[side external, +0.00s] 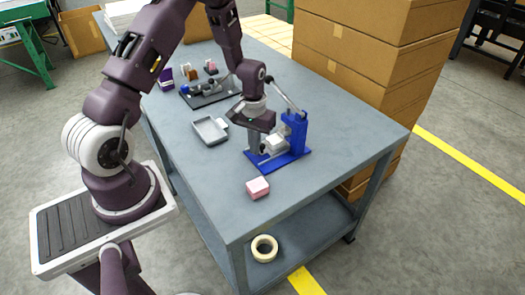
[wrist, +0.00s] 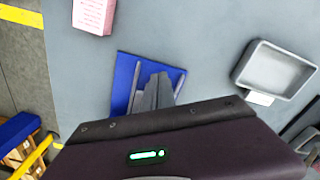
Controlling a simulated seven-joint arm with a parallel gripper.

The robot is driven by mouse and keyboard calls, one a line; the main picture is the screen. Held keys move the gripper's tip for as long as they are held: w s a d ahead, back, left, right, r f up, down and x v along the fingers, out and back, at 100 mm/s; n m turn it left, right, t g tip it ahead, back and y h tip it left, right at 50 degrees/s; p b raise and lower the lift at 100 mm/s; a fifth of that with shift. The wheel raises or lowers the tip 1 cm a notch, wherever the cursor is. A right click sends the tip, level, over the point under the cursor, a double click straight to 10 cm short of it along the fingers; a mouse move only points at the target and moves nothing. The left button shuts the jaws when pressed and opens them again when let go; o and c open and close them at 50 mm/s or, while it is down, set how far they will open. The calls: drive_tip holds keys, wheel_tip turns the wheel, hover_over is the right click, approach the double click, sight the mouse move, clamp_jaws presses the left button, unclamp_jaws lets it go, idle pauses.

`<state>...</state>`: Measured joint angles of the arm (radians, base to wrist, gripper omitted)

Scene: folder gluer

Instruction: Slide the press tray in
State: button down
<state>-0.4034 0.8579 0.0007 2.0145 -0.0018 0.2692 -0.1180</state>
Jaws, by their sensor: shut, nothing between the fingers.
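A blue press (side external: 295,130) with an upright column and a raised lever stands on the table. A light grey block sits low on it in front of the column; I cannot tell whether this is the press tray. The press's blue base shows in the wrist view (wrist: 125,72), with a pale rail along it. My gripper (side external: 254,150) is shut and empty, pointing down at the left side of the base. Its fingertips also show in the wrist view (wrist: 158,80), over the base; contact is unclear. My gripper body hides the rest of the press there.
A shallow grey tray (side external: 209,131) with a pale tab lies left of the press. A pink and white box (side external: 257,188) sits near the front edge. A dark fixture (side external: 208,94) and small items stand farther back. Stacked cartons (side external: 355,60) rise behind the table's right side.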

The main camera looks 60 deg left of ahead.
sight(264, 142)
drive_tip(key=shift+w, duration=1.9)
drive_tip(key=shift+s, duration=0.3)
drive_tip(key=shift+r, duration=3.5)
